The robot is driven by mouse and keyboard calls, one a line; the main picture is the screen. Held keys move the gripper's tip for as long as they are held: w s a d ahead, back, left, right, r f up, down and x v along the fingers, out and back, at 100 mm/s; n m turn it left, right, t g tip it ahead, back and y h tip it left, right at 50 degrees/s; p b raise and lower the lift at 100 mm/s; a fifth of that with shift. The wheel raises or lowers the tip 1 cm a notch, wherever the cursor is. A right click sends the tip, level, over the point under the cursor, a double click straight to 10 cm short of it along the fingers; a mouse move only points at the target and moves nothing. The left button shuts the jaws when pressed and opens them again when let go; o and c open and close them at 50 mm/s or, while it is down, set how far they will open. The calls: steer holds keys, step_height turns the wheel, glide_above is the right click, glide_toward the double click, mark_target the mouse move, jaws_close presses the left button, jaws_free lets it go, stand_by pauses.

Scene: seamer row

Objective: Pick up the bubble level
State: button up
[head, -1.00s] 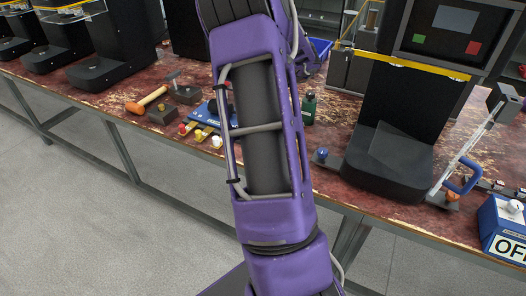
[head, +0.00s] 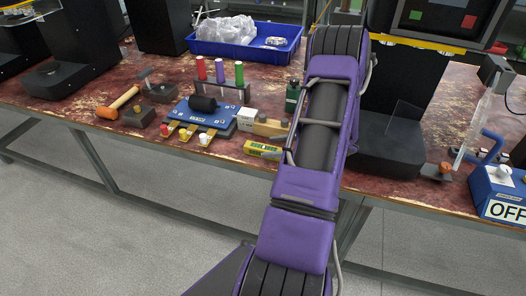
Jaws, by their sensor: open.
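A small yellow block with dark green markings (head: 263,150), which looks like the bubble level, lies near the front edge of the worn red-brown bench (head: 225,150). It is just left of my purple arm and in front of a tan wooden block (head: 270,128). My arm crosses the middle of the head view. My gripper is not visible, so its position relative to the level cannot be told.
A blue plate with a black roller (head: 203,104), a white box (head: 247,119) and a rack of coloured-handled tools (head: 222,88) stand left of the level. A green bottle (head: 292,96) is behind it. A black machine (head: 390,150) stands right of my arm.

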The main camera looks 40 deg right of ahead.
mark_target(265, 147)
steer(key=x, duration=0.5)
steer(key=shift+w+f, duration=0.1)
steer(key=shift+f, duration=0.05)
jaws_close()
